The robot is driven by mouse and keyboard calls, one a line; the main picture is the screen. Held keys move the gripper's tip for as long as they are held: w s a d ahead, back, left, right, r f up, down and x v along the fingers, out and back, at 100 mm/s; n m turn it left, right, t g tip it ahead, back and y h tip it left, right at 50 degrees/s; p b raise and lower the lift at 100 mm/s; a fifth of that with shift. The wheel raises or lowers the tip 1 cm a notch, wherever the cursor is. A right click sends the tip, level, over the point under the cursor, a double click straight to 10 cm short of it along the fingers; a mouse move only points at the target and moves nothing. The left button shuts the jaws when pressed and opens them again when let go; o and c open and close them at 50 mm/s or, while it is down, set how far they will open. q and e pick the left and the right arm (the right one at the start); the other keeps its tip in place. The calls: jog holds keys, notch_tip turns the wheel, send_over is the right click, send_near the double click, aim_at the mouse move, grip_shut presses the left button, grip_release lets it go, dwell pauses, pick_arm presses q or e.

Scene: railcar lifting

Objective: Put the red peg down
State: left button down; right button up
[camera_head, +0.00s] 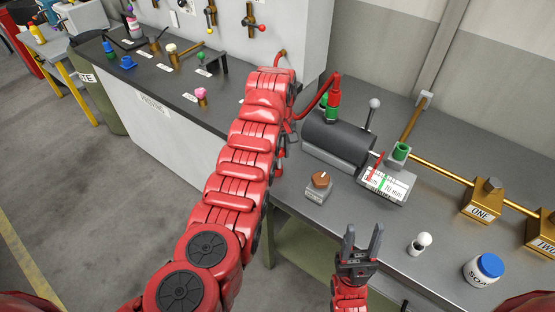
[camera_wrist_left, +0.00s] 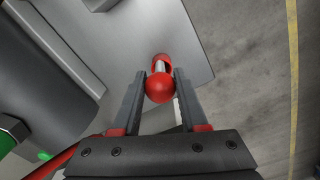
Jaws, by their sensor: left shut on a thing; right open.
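The red peg, with a round red head (camera_wrist_left: 160,89) and a short pale shaft, is between the fingers of my left gripper (camera_wrist_left: 160,76) in the left wrist view. The gripper is shut on it, over the grey bench top near its edge. I cannot tell whether the peg's lower end touches the bench. In the head view my left arm largely hides this gripper and the peg, left of the dark cylinder (camera_head: 338,138). My right gripper (camera_head: 361,240) is open and empty over the front of the bench.
Near my grippers are a box with a brown knob (camera_head: 319,186), a gauge block (camera_head: 386,185), a white-topped peg (camera_head: 420,243) and a blue-lidded jar (camera_head: 484,269). A red hose (camera_head: 318,100) curves beside the cylinder. Brass blocks (camera_head: 484,200) stand at right.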

aim_at(278, 159)
pick_arm(q)
jog(key=shift+w+a+b, duration=0.4)
jog(key=shift+w+b, duration=0.1)
jog(key=shift+b, duration=0.2)
jog(key=shift+s+f+p, duration=0.15)
jog(key=shift+f+p, duration=0.5)
jog(key=shift+p, duration=0.55)
jog(key=shift+f, duration=0.5)
jog(key=shift+d+f, duration=0.1)
jog(key=shift+f, duration=0.35)
jog(key=shift+f+b, duration=0.2)
jog(key=shift+b, duration=0.1)
jog(key=shift+c, duration=2.2)
grip_release()
